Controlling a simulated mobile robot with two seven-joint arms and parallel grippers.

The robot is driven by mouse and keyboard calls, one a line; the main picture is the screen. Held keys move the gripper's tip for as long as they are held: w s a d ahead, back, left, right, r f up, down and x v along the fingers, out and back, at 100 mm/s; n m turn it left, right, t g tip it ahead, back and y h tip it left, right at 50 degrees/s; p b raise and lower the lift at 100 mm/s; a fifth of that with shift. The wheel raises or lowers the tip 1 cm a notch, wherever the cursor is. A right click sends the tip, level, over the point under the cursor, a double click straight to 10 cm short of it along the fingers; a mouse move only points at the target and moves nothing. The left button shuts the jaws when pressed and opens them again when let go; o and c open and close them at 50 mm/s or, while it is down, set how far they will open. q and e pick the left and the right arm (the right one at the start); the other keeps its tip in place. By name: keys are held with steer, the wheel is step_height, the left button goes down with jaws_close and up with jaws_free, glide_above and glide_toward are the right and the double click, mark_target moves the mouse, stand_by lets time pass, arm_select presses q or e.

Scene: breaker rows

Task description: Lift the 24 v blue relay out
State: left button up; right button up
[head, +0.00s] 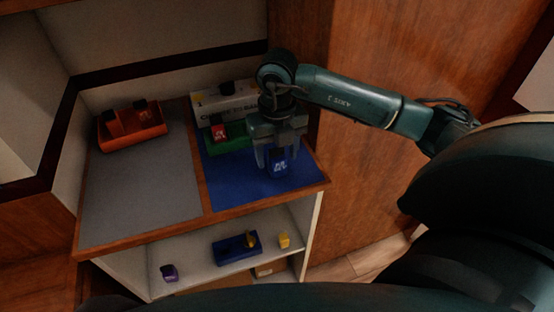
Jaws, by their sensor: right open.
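A blue relay (279,166) with small white lettering stands upright over the blue mat (228,190) on the right half of the top shelf. The lettering is too small to read surely. My right gripper (277,157) points down over the relay from above. Its fingers are open and lie around the relay's sides; whether they touch it I cannot tell. The relay's top is hidden by the gripper. A green holder (238,146) with a red relay (220,134) in it lies behind and left of the gripper. My left gripper is not in view.
A white lettered box (215,105) stands behind the green holder. An orange holder (133,128) with dark parts is at the back left. The grey mat (140,190) is otherwise clear. The lower shelf holds a blue tray (225,254), a purple piece (169,273) and a yellow piece (284,240).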

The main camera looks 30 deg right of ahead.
mark_target(277, 149)
steer(key=shift+f, duration=0.6)
steer(key=c, duration=1.1)
step_height(277, 149, up, 9)
steer(key=shift+r, duration=0.8)
steer(key=shift+r+p, duration=1.9)
steer(key=shift+r, duration=0.35)
